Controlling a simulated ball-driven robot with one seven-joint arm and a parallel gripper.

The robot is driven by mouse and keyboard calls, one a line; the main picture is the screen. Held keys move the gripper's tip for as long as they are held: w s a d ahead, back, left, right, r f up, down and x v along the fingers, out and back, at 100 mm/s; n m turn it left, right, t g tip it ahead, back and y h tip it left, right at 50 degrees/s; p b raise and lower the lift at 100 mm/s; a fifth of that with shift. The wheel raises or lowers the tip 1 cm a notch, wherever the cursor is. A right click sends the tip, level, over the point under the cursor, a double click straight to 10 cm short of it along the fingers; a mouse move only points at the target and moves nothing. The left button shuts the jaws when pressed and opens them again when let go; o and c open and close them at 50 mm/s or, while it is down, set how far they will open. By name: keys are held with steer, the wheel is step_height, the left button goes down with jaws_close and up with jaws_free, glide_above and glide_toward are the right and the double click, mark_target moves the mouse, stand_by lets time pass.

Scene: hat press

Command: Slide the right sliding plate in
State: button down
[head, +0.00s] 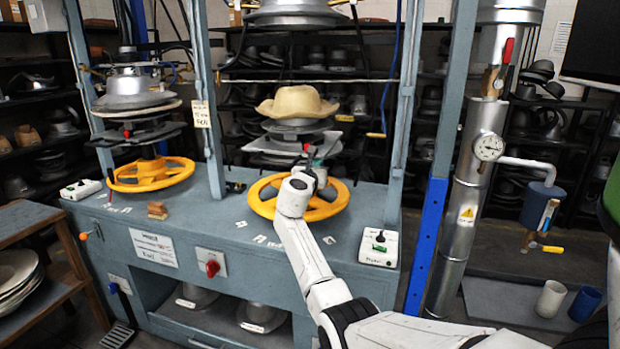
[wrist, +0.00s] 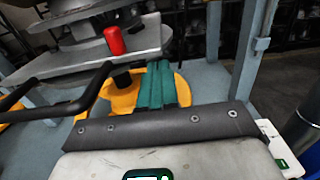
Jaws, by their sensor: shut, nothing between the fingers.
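The right sliding plate (head: 280,146) is a flat grey metal plate at the right press, below the tan felt hat (head: 297,103) and above the yellow wheel (head: 262,200). In the wrist view the plate (wrist: 75,62) crosses the upper left, with a red knob (wrist: 114,40) standing on it near its right end. My gripper (head: 318,162) is at the front right of the plate, over the wheel. In the wrist view its teal fingers (wrist: 160,72) are together and empty, close to the plate's right end. I cannot tell whether they touch it.
Black handle bars (wrist: 78,100) reach in from the left in the wrist view. Blue-grey frame posts (head: 400,120) stand on both sides of the press. A white control box (head: 379,247) sits at the bench's right front. The left press has its own yellow wheel (head: 150,174).

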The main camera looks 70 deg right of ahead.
steer(key=a, duration=1)
steer(key=shift+s+a+f, duration=0.15)
steer(key=shift+s+a, duration=0.15)
steer(key=shift+s, duration=0.05)
